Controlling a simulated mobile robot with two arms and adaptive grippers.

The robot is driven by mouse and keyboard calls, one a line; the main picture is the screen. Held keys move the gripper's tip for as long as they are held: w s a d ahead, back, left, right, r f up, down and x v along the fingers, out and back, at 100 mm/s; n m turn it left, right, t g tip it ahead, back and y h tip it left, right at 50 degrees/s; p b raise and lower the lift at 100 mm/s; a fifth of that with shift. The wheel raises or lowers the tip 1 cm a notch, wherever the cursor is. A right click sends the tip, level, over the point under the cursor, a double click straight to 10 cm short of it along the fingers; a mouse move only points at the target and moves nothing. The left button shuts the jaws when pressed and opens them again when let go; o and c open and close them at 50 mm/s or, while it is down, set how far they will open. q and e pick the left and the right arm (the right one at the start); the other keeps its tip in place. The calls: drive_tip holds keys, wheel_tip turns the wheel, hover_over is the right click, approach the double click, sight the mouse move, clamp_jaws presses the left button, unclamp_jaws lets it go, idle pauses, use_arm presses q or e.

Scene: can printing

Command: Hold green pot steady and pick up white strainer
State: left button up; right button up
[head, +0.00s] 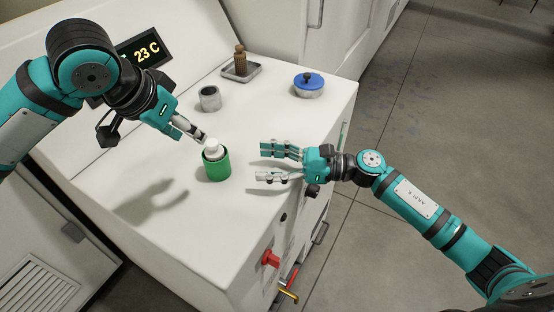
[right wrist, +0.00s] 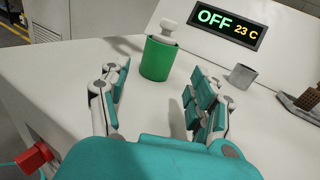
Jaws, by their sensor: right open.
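The green pot (head: 216,169) stands upright on the white worktop. It also shows in the right wrist view (right wrist: 158,61), ahead of the open fingers. The white strainer (head: 213,150) sits at the pot's mouth, its knobbed top standing above the rim; this top shows in the right wrist view (right wrist: 168,27). My left gripper (head: 199,135) is just above and left of the strainer, its fingertips close to the top; I cannot tell whether they touch it. My right gripper (head: 268,163) is open and empty, right of the pot and apart from it, its fingers facing it.
A grey cup (head: 210,103) stands behind the pot. A tray (head: 254,72) with a brown object (head: 240,60) and a blue-lidded round container (head: 308,91) are farther back. A display (right wrist: 213,18) reads OFF, 23 C. A red knob (head: 270,258) projects from the front.

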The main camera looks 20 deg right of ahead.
sight(214, 152)
drive_tip(key=x, duration=1.5)
drive_tip(key=shift+w+a, duration=0.15)
drive_tip(key=shift+a, duration=0.15)
drive_tip(key=shift+c, duration=0.2)
drive_tip(key=c, duration=1.3)
clamp_jaws()
